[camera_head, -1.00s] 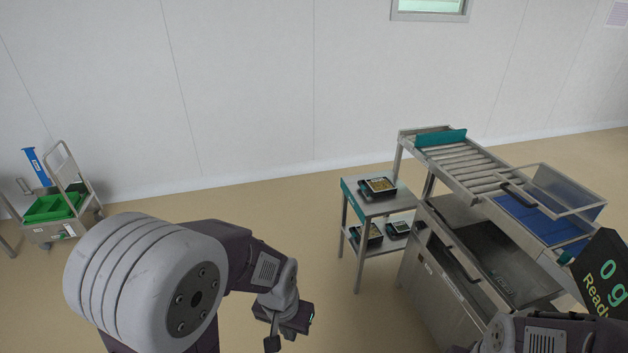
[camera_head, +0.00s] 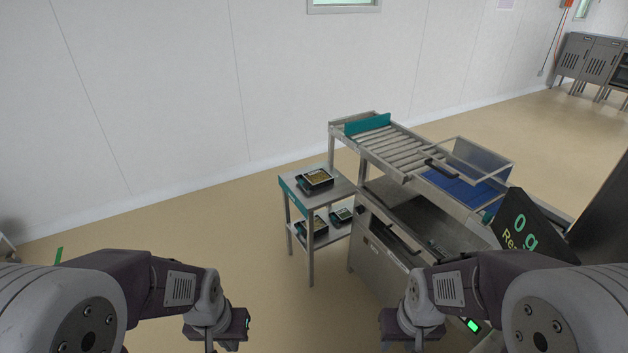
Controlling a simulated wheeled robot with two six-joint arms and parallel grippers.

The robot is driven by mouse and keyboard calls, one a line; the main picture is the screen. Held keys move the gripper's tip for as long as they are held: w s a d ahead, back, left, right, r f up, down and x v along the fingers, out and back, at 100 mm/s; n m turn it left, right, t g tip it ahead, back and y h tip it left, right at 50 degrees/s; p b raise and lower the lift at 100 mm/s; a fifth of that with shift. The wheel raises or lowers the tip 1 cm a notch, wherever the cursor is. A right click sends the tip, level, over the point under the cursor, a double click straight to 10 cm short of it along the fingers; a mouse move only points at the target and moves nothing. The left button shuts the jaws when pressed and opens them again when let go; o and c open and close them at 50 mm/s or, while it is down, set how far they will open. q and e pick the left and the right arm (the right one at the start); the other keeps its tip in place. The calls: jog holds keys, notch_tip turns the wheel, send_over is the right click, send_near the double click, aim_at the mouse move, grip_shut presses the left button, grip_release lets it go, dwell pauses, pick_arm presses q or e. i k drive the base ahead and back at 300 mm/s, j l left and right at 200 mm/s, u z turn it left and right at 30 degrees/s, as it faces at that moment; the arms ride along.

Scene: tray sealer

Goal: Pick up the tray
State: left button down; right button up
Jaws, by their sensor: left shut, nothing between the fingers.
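A black tray with yellowish-brown contents (camera_head: 316,179) sits on the top shelf of a small metal stand (camera_head: 344,187). Two more dark trays are on its lower shelf: one at the left (camera_head: 316,226) and one at the right (camera_head: 342,215). My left gripper (camera_head: 238,340) is low in the picture, left of and nearer than the stand. It is shut and empty. My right gripper (camera_head: 400,340) is low in front of the sealing machine, apart from the trays. Its fingers are not clear enough to tell open from shut.
The tray sealer (camera_head: 385,250) with a roller conveyor (camera_head: 388,147) stands right of the stand. A display reading 0 g (camera_head: 518,220) is at the right. The floor (camera_head: 210,240) left of the stand is clear.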

aim_at(318, 179)
jog(key=i+l+u, duration=0.1)
jog(key=i+u, duration=0.25)
jog(key=i, duration=2.4)
